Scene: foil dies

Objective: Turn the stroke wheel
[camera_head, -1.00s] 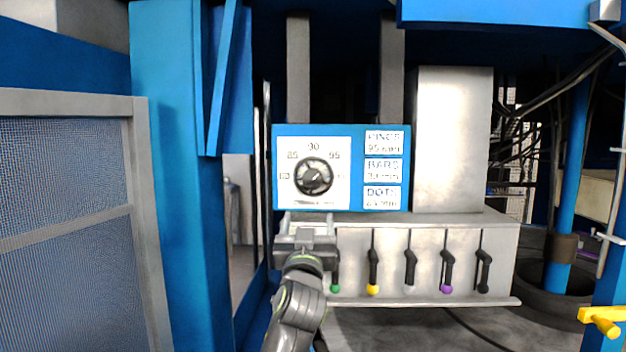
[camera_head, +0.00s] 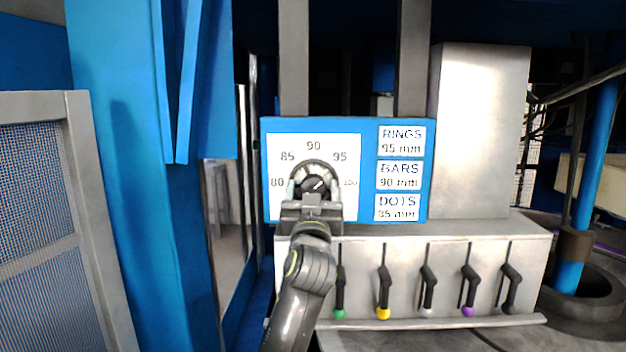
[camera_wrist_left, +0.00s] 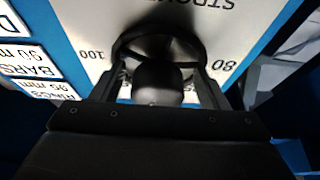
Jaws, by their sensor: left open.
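The stroke wheel (camera_head: 314,166) is a dark round handwheel on a white dial plate (camera_head: 279,152) marked 80 to 100, on a blue panel. A small light mark near its middle slants to the upper right. My left gripper (camera_head: 314,191) is in front of the wheel's lower half, its open fingers on either side of the hub. In the left wrist view, the wheel (camera_wrist_left: 150,40) shows upside down with its rounded hub between the fingers (camera_wrist_left: 156,85). I cannot tell whether the fingers touch it. The gripper hides the wheel's lower part. My right gripper is out of view.
A sign (camera_head: 401,141) reads RINGS 95 mm, above BARS 90 mm and DOTS 85 mm. Below, a grey box (camera_head: 405,250) carries several levers with coloured knobs, close beside my left arm. A mesh guard (camera_head: 40,200) stands at the left.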

